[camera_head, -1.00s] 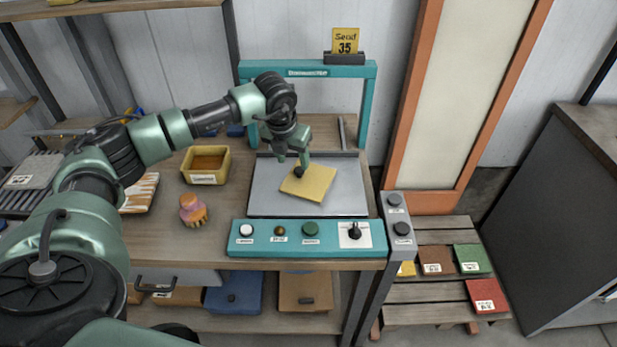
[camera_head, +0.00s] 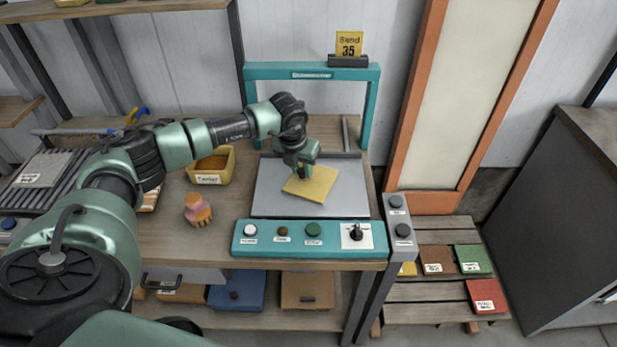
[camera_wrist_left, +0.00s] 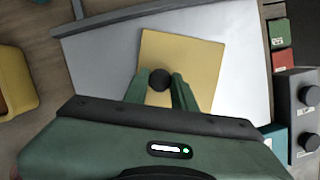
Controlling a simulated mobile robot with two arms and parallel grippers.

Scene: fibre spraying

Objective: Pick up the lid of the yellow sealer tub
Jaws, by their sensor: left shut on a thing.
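The yellow lid (camera_head: 313,184) is a flat square with a dark round knob, lying on the grey metal plate of the teal-framed station. My left gripper (camera_head: 303,172) is over the lid, its fingers closed around the knob. In the left wrist view the lid (camera_wrist_left: 185,60) lies beneath the fingers, and the black knob (camera_wrist_left: 160,79) sits between the fingertips. I cannot tell whether the lid is lifted off the plate. The open yellow tub (camera_head: 213,178) with a white label stands left of the plate, brown inside. My right gripper is not in view.
A teal control panel (camera_head: 270,239) with buttons and a switch runs along the bench front. A teal frame (camera_head: 275,72) rises behind the plate. A pink-and-orange object (camera_head: 197,209) stands near the tub. Colored squares lie on a slatted pallet (camera_head: 430,290) at right.

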